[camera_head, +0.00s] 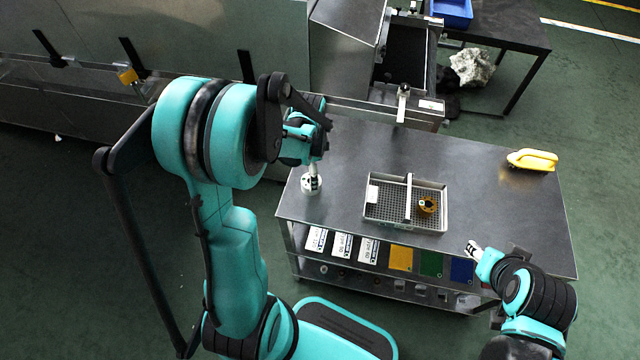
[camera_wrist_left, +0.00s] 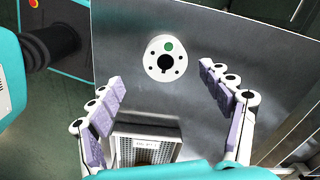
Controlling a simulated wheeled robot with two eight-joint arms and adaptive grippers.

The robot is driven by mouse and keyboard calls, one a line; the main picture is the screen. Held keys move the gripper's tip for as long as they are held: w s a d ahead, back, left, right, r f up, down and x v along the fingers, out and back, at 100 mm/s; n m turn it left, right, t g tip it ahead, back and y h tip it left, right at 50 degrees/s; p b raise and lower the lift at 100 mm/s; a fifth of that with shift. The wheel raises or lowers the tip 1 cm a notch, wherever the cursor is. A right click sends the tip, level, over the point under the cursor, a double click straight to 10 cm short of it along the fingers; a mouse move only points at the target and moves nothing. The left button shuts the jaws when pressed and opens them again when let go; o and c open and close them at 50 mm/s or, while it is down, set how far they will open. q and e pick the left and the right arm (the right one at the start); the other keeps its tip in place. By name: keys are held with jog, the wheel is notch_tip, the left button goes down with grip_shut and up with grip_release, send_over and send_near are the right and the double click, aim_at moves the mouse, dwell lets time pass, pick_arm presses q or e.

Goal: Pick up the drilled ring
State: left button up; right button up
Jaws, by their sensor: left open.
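The drilled ring (camera_head: 311,185) is a white disc with a centre hole and several small holes. It lies flat near the left end of the steel table. In the left wrist view the ring (camera_wrist_left: 165,58) shows a green dot and lies beyond the fingertips, roughly between their lines. My left gripper (camera_head: 314,168) is above the ring in the head view; its fingers (camera_wrist_left: 160,82) are apart with nothing between them. My right gripper (camera_head: 472,248) is at the table's front edge, away from the ring; its finger gap is too small to make out.
A mesh tray (camera_head: 445,212) with a divider bar holds a brown-gold ring (camera_head: 427,204) and a white piece. A yellow object (camera_head: 532,160) lies at the table's back right. The steel table (camera_head: 500,210) is bare between them. The dryer (camera_head: 200,40) stands behind.

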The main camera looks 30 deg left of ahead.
pick_arm(q)
jog(key=f+b, duration=0.1)
jog(key=f, duration=0.1)
jog(key=f+b, duration=0.1)
jog(key=f, duration=0.1)
jog(key=f+b, duration=0.1)
jog(key=f, duration=0.1)
jog(key=shift+w+a+f, duration=0.25)
jog(key=shift+w, duration=0.1)
jog(key=shift+r, duration=0.1)
jog(key=shift+c, duration=1.3)
jog(key=c, duration=1.3)
